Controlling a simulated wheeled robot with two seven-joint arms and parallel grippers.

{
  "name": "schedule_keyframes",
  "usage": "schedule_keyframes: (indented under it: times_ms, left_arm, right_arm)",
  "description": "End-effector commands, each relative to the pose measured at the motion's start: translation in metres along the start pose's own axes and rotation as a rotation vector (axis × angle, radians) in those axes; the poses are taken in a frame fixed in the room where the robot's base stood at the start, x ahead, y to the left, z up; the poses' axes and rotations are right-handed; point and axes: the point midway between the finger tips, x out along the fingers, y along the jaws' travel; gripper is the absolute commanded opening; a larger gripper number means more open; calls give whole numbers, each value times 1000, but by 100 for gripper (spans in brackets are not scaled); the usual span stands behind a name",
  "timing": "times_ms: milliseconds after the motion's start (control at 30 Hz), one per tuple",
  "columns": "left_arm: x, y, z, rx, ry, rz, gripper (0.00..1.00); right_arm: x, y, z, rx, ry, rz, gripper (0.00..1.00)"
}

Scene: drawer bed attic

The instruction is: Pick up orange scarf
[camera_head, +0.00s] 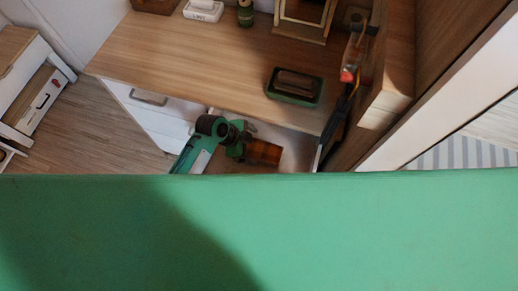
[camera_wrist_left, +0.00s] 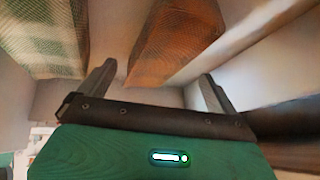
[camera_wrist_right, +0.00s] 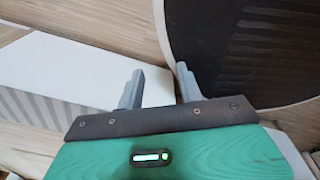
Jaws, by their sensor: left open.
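In the left wrist view the orange scarf (camera_wrist_left: 178,45) is a folded, fine-checked cloth just beyond the fingertips. My left gripper (camera_wrist_left: 158,75) is open, with nothing between its fingers; the scarf lies ahead of them. In the head view my left gripper (camera_head: 243,143) is at the drawer, just left of the scarf. My right gripper (camera_wrist_right: 161,78) is open and empty, away from the scarf; it does not show in the head view.
A green-and-cream checked cloth (camera_wrist_left: 45,40) lies left of the scarf. Drawer walls flank the left gripper. The desktop (camera_head: 190,60) overhangs behind, bearing a green tray (camera_head: 295,87). A white block (camera_wrist_right: 70,75) and a dark ribbed surface (camera_wrist_right: 250,45) are near my right gripper.

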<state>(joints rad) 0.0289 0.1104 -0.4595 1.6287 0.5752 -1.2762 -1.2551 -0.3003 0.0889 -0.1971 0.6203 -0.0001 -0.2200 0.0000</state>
Motion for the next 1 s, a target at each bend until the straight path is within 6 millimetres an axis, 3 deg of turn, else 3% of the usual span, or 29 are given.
schedule_keyframes:
  times_ms: [200, 533, 567, 800, 1000]
  left_arm:
    - [28, 0, -1, -1, 1, 1, 95]
    - [35, 0, 0, 1, 0, -1, 95]
    - [35, 0, 0, 1, 0, -1, 93]
    - [35, 0, 0, 1, 0, 0, 47]
    - [34, 0, -1, 1, 0, -1, 47]
  right_arm:
    - [-4, -1, 0, 1, 0, -1, 36]
    - [-4, -17, -4, 4, 3, -18, 36]
    - [-4, -18, -4, 3, 4, -19, 36]
    - [-4, -15, -3, 1, 3, -16, 36]
    - [-4, -9, -2, -1, 1, -10, 36]
